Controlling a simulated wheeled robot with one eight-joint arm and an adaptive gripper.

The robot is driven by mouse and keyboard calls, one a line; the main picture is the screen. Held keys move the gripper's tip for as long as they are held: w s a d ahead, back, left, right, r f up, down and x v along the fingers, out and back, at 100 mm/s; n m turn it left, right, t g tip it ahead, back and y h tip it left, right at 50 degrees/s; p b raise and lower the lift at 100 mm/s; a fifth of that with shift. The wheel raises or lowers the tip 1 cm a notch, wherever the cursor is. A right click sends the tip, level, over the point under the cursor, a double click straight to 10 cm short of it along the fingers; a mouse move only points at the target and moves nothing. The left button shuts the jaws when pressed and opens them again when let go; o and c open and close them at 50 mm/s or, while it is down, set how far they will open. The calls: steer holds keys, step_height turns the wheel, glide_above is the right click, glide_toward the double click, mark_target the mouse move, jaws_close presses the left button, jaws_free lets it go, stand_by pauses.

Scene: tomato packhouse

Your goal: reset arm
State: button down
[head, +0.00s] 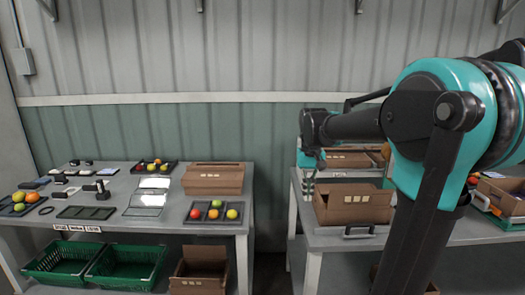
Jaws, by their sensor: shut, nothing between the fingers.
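My arm, teal and black, fills the right side of the head view. Its dark forearm reaches left from the large teal joint to a dark wrist. My gripper (317,160) shows small at the end of the wrist, above the left end of the right table (335,243). It is shut and holds nothing. Its fingers are hard to make out against the things behind them.
The left table (172,222) carries a cardboard box (213,179), a tray of fruit (213,221) and dark trays. Green crates (127,267) stand below. An open box (352,207) stands on the right table near my arm. A gap separates the tables.

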steer(key=s+d+f+t, duration=0.2)
steer(key=s+f, duration=0.7)
steer(key=s+d+f+t, duration=0.2)
steer(key=s+f, duration=0.6)
steer(key=f, duration=0.2)
steer(key=shift+s, duration=0.4)
